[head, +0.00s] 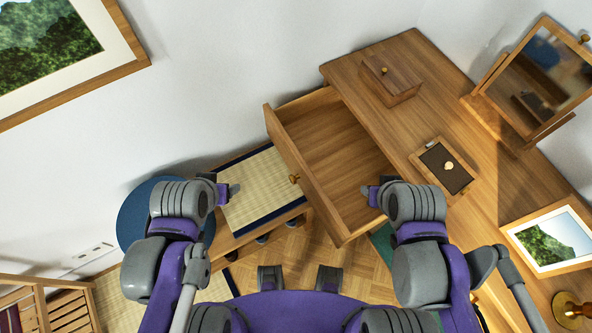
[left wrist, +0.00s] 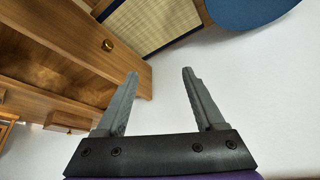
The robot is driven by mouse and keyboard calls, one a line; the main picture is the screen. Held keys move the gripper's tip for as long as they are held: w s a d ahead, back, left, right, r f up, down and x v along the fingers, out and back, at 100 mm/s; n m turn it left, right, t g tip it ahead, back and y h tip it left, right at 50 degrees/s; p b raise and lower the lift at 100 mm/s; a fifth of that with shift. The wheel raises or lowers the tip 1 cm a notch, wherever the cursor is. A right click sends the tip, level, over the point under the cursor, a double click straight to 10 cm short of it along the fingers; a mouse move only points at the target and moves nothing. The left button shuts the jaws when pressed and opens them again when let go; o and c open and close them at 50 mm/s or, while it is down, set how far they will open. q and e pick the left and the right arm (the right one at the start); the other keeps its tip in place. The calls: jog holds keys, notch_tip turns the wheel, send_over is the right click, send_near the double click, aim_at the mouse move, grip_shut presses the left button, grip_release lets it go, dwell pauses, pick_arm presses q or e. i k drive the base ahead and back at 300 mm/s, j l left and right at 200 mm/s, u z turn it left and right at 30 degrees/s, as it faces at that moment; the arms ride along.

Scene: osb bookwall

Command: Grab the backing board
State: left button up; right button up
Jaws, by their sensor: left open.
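A dark flat panel (head: 437,161), which looks like the backing board, lies in a small wooden frame (head: 424,171) on the dresser top. A small pale round piece (head: 449,166) sits on the panel. My left gripper (head: 230,190) is over the woven-topped bench, far to the left of the panel. In the left wrist view its two fingers (left wrist: 160,85) are apart with nothing between them. My right gripper (head: 370,193) is by the open drawer's right side, left of the panel; its finger gap is not clear. The panel is not seen in the left wrist view.
The dresser drawer (head: 330,150) stands pulled out and looks empty, between my grippers and the dresser. A wooden box (head: 390,82), a tilted mirror (head: 535,80) and a framed landscape (head: 550,240) stand on the dresser (head: 350,70). A woven-topped bench (head: 262,185) and blue round seat (head: 135,215) are left.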

aim_at(448, 171)
jog(key=z, duration=1.7)
jog(key=k+l+u, duration=0.1)
jog(key=u, duration=0.35)
jog(key=k+l+u, duration=0.1)
jog(key=u, duration=0.35)
jog(key=k+l+u, duration=0.15)
jog(key=u, duration=0.3)
